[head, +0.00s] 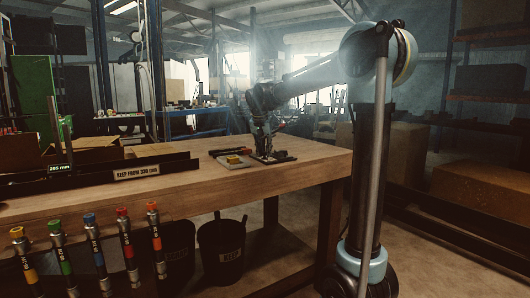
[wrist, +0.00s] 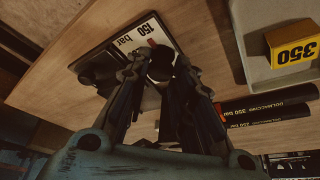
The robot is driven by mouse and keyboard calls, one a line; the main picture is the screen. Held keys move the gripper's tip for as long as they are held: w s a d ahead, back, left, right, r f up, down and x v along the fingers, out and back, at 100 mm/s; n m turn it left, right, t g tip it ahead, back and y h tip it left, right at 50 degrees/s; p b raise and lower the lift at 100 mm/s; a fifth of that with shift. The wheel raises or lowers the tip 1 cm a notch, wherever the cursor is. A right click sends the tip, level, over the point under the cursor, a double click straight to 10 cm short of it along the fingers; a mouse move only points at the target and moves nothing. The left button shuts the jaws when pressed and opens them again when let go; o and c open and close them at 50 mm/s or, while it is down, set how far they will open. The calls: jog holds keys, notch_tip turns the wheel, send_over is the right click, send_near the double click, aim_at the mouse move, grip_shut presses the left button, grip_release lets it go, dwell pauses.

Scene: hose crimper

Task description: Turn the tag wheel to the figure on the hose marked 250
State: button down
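The tag device is a dark plate (wrist: 97,66) with a white label (wrist: 140,37) reading "150 bar"; in the head view its dark base (head: 284,158) lies on the bench. A dark round knob with a small red mark (wrist: 152,43) beside it stands at the plate. My gripper (wrist: 161,66) has its two fingers either side of the knob; whether they touch it is unclear. In the head view my gripper (head: 263,146) points down at the base.
A grey tray (wrist: 255,72) with a yellow block (wrist: 292,43) marked 350 is beside the device. Dark bins (head: 222,245) are below. A low rail (head: 130,176) carries a "KEEP FROM" sign.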

jog(key=shift+n, duration=0.3)
jog(key=n, duration=0.1)
jog(key=n+y, duration=0.1)
jog(key=n, duration=0.1)
jog(key=n+y, duration=0.1)
jog(key=n, duration=0.1)
jog(key=shift+d, duration=0.3)
jog(key=n+y, duration=0.1)
jog(key=n, duration=0.2)
jog(key=n+g+y, duration=0.1)
jog(key=n, duration=0.2)
jog(key=shift+w+d, duration=0.15)
jog(key=shift+d, duration=0.05)
dwell(0.4)
jog(key=c, duration=1.4)
grip_release()
jog(key=shift+o, duration=0.2)
jog(key=shift+r, duration=0.15)
